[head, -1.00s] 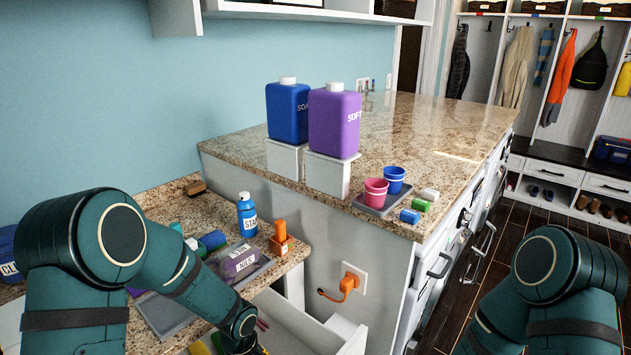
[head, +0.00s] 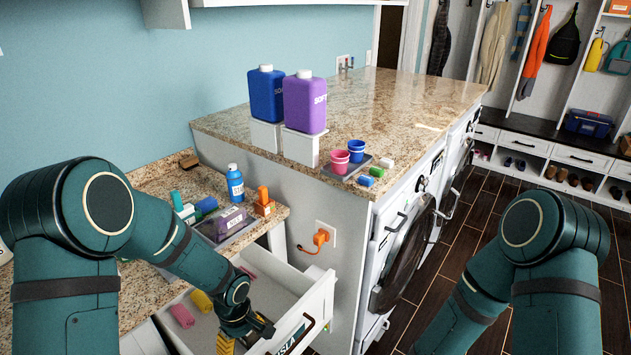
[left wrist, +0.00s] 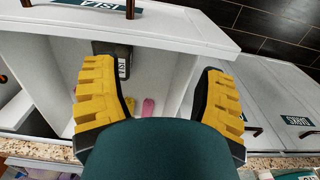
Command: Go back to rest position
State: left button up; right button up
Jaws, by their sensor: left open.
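My left gripper (head: 248,346) is low over the open drawer (head: 322,290) in the head view. In the left wrist view its two yellow fingers are wide apart, with nothing between the tips (left wrist: 155,72). Below them lies the drawer inside, with a dark item with a white label (left wrist: 113,62) near the left finger and a pink item (left wrist: 148,107) close to my wrist. In the head view a yellow item (head: 201,301) and a pink item (head: 181,316) lie in the drawer left of the gripper. My right arm shows at the right; its gripper is outside the picture.
A granite counter (head: 165,187) above the drawer holds a blue bottle (head: 235,187) and a tray with a purple pack (head: 230,222). The higher counter (head: 400,105) holds jugs and cups. An orange plug (head: 320,237) sticks out beside the drawer. Floor (head: 480,220) is clear at right.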

pick_arm(q)
jog(key=s+d+f+m+t+h, duration=0.2)
jog(key=s+d+f+m+h, duration=0.3)
jog(key=s+f+m, duration=0.4)
jog(key=s+d+f+y+b, duration=0.1)
jog(key=s+f+b, duration=0.2)
jog(key=f+b, duration=0.5)
jog(key=shift+d+f+b, duration=0.3)
jog(key=shift+d+b, duration=0.1)
jog(key=shift+b, duration=0.65)
pick_arm(e)
notch_tip(320, 180, down, 10)
jog(key=s, duration=0.1)
jog(key=shift+s+a+g, duration=0.25)
jog(key=shift+s+g, duration=0.05)
pick_arm(q)
jog(key=shift+s+r, duration=0.1)
